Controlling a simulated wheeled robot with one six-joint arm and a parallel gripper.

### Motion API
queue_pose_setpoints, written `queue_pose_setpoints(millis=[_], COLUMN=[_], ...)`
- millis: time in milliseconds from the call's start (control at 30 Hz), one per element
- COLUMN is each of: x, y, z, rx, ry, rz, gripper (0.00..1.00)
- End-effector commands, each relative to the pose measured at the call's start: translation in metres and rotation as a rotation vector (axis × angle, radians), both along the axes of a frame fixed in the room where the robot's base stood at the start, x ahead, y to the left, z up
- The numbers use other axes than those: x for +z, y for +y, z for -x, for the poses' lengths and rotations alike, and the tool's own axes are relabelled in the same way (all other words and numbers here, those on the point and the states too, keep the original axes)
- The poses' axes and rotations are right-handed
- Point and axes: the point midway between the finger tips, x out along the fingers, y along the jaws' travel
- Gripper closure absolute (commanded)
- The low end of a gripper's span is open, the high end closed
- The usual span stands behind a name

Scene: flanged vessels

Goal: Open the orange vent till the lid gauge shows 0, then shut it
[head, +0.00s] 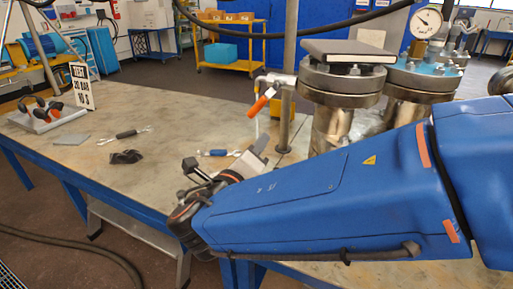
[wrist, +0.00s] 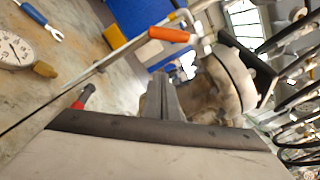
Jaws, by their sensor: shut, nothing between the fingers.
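The orange vent handle (head: 262,101) slants down from a silver fitting at the left of the near vessel's flanged lid (head: 343,80). It also shows in the wrist view (wrist: 168,34), above and apart from my fingers. A round white gauge (head: 426,22) stands upright above the blue-topped vessel (head: 425,78) behind; its needle is too small to read surely. My gripper (head: 256,155) is low over the bench, left of the near vessel. In the wrist view my gripper (wrist: 164,98) has its fingers together, empty, pointing toward the vessel's side.
A thin grey post (head: 285,120) stands beside the vent. A loose gauge (wrist: 15,50) and a blue-handled tool (wrist: 42,20) lie on the bench. A sign (head: 81,86) and ear defenders (head: 42,113) are at left.

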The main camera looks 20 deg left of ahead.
Motion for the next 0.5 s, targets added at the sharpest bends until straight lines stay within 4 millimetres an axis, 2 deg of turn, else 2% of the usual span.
queue_pose_setpoints(millis=[333, 500], x=[0.001, 0.015], y=[-0.003, 0.015], z=[-0.055, -0.061], rx=[-0.004, 0.001], ry=[-0.001, -0.001], rz=[0.0, -0.003], gripper=[1.0, 1.0])
